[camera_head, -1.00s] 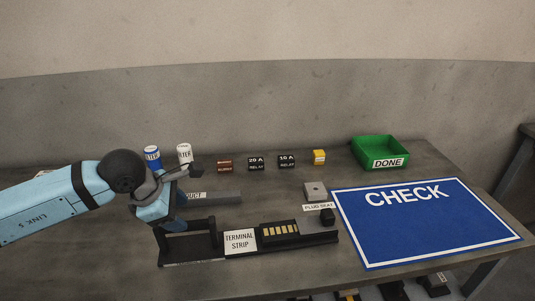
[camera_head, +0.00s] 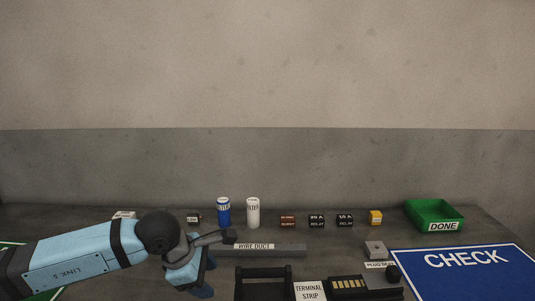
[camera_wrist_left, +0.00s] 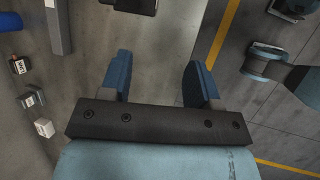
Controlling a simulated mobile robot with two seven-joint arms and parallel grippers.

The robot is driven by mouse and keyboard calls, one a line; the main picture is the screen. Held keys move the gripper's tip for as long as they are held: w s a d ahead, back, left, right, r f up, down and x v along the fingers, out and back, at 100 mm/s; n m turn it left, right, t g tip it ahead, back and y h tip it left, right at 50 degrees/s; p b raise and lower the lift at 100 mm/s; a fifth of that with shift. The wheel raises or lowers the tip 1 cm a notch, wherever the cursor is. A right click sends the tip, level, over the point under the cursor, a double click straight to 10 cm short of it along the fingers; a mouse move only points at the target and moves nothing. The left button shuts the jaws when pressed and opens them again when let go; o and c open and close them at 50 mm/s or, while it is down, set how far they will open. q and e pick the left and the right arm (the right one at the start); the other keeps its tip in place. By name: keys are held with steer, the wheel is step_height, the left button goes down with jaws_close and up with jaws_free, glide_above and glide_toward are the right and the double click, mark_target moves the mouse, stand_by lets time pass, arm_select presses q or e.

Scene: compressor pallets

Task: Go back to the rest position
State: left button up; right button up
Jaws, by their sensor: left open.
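My left gripper (camera_head: 203,279) is at the lower left in the head view, pointing down over the bench (camera_head: 330,228), left of the black frame (camera_head: 263,270). In the left wrist view its two blue fingers (camera_wrist_left: 160,78) stand wide apart with nothing between them. Floor and a bench edge show below. My right gripper does not show in the head view.
The terminal strip label (camera_head: 310,290) is right of the frame. Behind lie the wire duct (camera_head: 275,249), blue filter (camera_head: 223,212), white filter (camera_head: 253,213) and several small blocks. The green DONE bin (camera_head: 434,215) and blue CHECK mat (camera_head: 470,273) are at right.

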arm_select(q)
steer(key=s+d+r+n+g+h, duration=0.1)
steer(key=s+d+n+g+h, duration=0.3)
steer(key=s+d+n+h, duration=0.7)
steer(key=a+f+n+t+y, duration=0.35)
steer(key=f+n+t, duration=0.4)
steer(key=n, duration=0.75)
steer(key=a+f+n+t+y, duration=0.4)
steer(key=n+t, duration=0.6)
steer(key=n, duration=0.6)
steer(key=s+a+f+n+g+y+p, duration=0.1)
steer(key=s+a+f+n+g+y, duration=0.15)
steer(key=s+a+f+n, duration=0.35)
steer(key=s+a+f+n+g+y, duration=0.2)
steer(key=s+a+f+n+g, duration=0.15)
steer(key=s+f, duration=0.4)
step_height(320, 180, up, 14)
steer(key=a+p, duration=0.1)
steer(key=p, duration=1.9)
steer(key=shift+s+r, duration=0.15)
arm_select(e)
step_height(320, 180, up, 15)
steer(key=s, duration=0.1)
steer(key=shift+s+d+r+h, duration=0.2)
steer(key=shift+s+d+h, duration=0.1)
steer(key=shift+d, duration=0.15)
